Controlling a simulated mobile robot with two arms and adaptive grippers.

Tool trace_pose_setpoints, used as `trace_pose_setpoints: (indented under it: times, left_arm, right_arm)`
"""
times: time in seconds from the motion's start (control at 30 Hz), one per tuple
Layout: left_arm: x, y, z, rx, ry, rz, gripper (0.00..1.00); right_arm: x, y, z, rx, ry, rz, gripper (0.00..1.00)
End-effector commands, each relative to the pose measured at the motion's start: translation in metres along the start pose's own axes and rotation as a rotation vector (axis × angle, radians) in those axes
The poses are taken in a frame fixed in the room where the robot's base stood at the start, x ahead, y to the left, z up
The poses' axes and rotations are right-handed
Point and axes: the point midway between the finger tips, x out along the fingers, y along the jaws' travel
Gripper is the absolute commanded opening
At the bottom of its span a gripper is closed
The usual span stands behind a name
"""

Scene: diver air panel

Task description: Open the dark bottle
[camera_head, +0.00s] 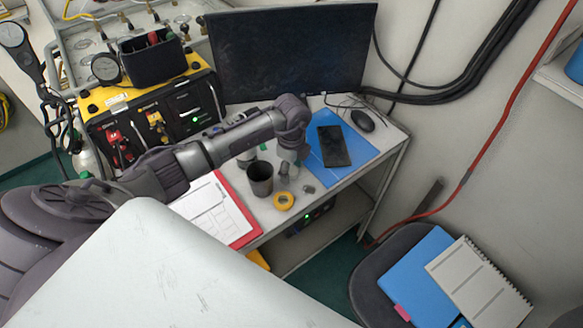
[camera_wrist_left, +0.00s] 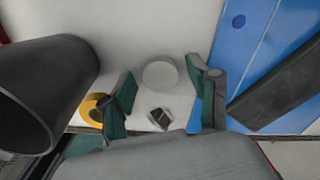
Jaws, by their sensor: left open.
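I cannot clearly make out a dark bottle. A dark cylindrical cup (camera_head: 261,180) with an open top stands on the white desk, and a large dark cylinder shows at the left of the left wrist view (camera_wrist_left: 45,95). My left gripper (camera_head: 288,165) is right of the cup, pointing down over the desk. In the wrist view its fingers (camera_wrist_left: 163,95) are apart. A pale round disc (camera_wrist_left: 160,75) shows between them, not visibly touched. A small dark-and-light item (camera_wrist_left: 160,117) lies near it. My right gripper is not in view.
A yellow tape ring (camera_head: 283,201) and a small grey piece (camera_head: 308,189) lie near the desk's front edge. A red clipboard (camera_head: 235,218) is left. A blue folder (camera_head: 352,152) with a black phone (camera_head: 334,146) is right. A monitor (camera_head: 292,55) stands behind.

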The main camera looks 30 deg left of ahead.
Motion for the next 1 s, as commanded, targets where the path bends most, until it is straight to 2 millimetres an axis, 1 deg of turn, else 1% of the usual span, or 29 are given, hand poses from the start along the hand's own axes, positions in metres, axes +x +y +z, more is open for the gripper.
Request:
trace_pose_setpoints:
  times: [0.03,0.1,0.17,0.27,0.5,0.6,0.7,0.8,1.0]
  left_arm:
    - [-0.004,0.000,0.000,0.000,0.000,-0.001,0.61]
    - [-0.009,-0.001,0.001,0.000,0.000,-0.003,0.61]
    - [-0.017,-0.002,0.001,0.000,0.000,-0.005,0.61]
    - [-0.036,-0.001,0.001,0.001,-0.001,-0.006,0.61]
    - [-0.088,-0.002,0.001,0.001,-0.001,-0.007,0.61]
    - [-0.104,-0.001,0.000,0.000,0.000,-0.004,0.61]
    - [-0.115,-0.001,0.000,0.001,0.001,-0.002,0.61]
    - [-0.121,0.000,0.000,0.000,0.000,-0.002,0.61]
    - [-0.123,0.000,0.000,0.000,0.000,0.000,0.61]
  right_arm:
    - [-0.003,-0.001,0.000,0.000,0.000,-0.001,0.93]
    - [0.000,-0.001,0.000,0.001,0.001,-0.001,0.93]
    - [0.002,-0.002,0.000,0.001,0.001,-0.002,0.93]
    - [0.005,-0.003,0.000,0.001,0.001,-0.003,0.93]
    - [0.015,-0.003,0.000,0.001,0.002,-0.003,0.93]
    - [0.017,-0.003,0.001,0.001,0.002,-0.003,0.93]
    - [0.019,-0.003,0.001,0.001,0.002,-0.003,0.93]
    - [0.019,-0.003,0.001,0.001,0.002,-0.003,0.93]
    - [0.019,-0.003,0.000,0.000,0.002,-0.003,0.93]
